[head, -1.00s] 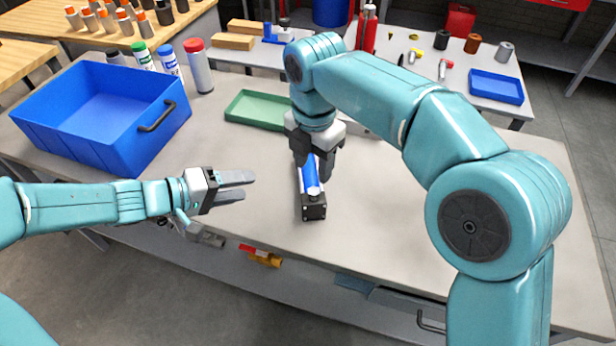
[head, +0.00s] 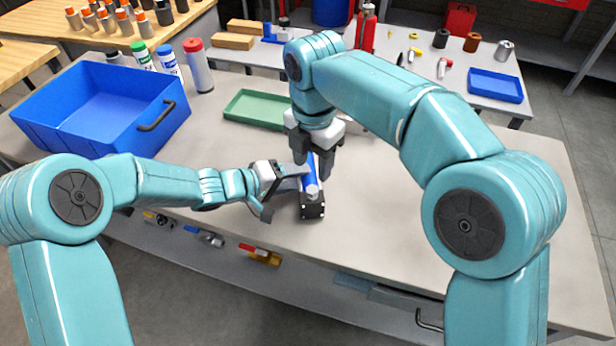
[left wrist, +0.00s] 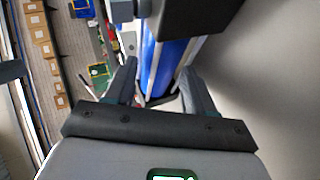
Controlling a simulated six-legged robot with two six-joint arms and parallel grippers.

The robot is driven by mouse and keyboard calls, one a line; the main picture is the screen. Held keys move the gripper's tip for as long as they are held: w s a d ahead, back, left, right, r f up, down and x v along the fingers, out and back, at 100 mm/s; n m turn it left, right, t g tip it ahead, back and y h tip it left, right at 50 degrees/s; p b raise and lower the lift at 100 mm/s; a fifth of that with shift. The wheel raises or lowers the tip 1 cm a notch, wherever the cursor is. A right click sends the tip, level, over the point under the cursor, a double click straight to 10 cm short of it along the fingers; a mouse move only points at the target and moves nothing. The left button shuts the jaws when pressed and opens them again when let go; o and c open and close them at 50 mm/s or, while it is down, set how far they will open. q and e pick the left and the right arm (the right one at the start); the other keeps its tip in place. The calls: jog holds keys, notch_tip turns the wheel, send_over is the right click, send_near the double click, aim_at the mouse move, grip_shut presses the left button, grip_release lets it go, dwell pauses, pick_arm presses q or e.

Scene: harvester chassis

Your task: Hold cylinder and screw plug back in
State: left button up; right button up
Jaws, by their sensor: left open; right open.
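The blue cylinder (head: 311,176) lies on the grey workbench, its black square end block (head: 313,208) toward me. A small pale grey piece (head: 312,190) sits on it near the block; I cannot tell if this is the plug. My right gripper (head: 318,172) points down with open fingers over the cylinder, one on each side. My left gripper (head: 300,180) is open and comes in low from the left beside the cylinder. In the left wrist view the blue cylinder (left wrist: 168,70) shows beyond and between the open left fingers (left wrist: 158,75). I cannot tell whether they touch it.
A big blue bin (head: 100,110) stands at the left of the bench. A green tray (head: 257,108) lies behind the cylinder. Several capped bottles stand at the back left. A small blue tray (head: 495,85) is on the far table. The bench is clear right of the cylinder.

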aim_at(313, 190)
pick_arm(q)
jog(key=shift+x, duration=1.05)
grip_shut()
jog(key=shift+w, duration=0.1)
pick_arm(e)
jog(key=shift+f, duration=4.05)
